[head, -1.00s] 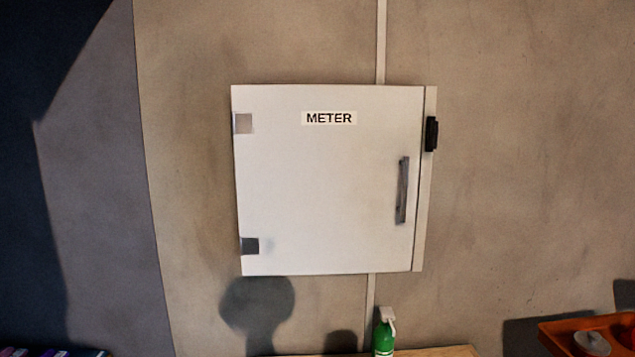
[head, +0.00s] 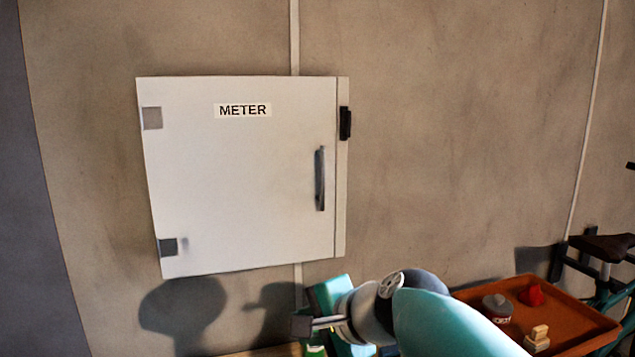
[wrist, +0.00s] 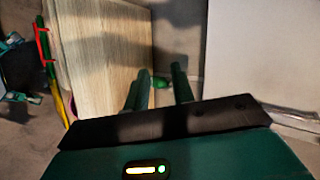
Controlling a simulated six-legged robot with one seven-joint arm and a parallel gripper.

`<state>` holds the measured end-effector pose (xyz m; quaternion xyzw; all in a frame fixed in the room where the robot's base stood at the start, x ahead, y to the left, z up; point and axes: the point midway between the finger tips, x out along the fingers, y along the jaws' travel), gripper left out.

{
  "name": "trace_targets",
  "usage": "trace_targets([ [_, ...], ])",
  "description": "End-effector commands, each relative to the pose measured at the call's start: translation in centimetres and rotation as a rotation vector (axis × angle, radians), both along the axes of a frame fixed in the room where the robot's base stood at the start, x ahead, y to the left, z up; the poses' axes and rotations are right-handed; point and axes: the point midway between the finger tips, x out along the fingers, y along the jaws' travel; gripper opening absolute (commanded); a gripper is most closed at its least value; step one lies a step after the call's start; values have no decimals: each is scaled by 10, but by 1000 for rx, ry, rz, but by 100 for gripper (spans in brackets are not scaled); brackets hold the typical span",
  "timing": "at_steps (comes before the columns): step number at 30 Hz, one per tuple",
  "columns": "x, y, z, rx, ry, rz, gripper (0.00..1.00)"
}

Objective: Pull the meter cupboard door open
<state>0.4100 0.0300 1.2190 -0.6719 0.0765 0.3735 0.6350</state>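The white meter cupboard (head: 225,190) hangs on the wall left of centre in the head view. Its door, labelled METER, is shut. The grey vertical handle (head: 320,178) is near the door's right edge, and the hinges are on the left. My gripper (head: 304,325) is below the cupboard's lower right corner, apart from the handle and touching no part of the door. In the wrist view my gripper (wrist: 160,88) shows two dark green fingers with a gap between them, empty. The handle is not recognisable in the wrist view.
A wooden top (head: 265,351) lies below the cupboard. A green bottle (head: 315,351) stands there, mostly hidden by my gripper. An orange tray (head: 575,325) with small items is at lower right. A black piece (head: 345,123) sits on the cupboard's right side. The wall before the handle is clear.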

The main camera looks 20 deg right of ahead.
Motion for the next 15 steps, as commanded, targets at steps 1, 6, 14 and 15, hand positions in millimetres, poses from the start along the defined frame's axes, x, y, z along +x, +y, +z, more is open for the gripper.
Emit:
trace_targets([
  [1,18,-7,16,138,-1,-93,25],
  [6,73,-41,76,667,-14,-390,25],
  [14,127,-116,147,1372,-26,-664,25],
  [15,130,-123,151,1433,-25,-680,25],
])
